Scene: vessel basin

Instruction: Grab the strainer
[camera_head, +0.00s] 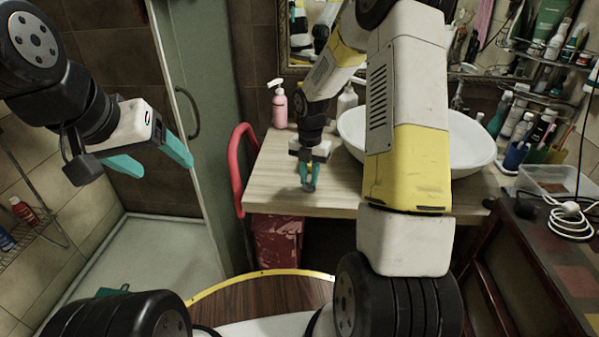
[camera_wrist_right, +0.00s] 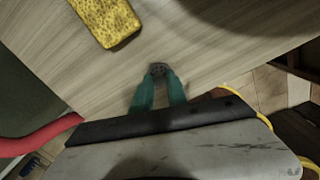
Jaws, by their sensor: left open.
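The strainer (camera_wrist_right: 158,70) is a small dark round piece with holes, at the tips of my right gripper's teal fingers in the right wrist view. My right gripper (camera_head: 307,187) points down over the front left part of the wooden counter (camera_head: 265,172). Its fingers (camera_wrist_right: 158,82) lean in on both sides of the strainer and look closed on it. I cannot tell whether the strainer rests on the counter or is just above it. My left gripper (camera_head: 160,158) is open and empty, in the air left of the counter near the shower.
A yellow sponge (camera_wrist_right: 105,20) lies on the counter close to my right gripper. A white basin (camera_head: 470,145) stands to the right, partly behind my right arm. A pink soap bottle (camera_head: 280,108) stands at the back left. A red curved rail (camera_head: 237,165) is by the counter's left edge.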

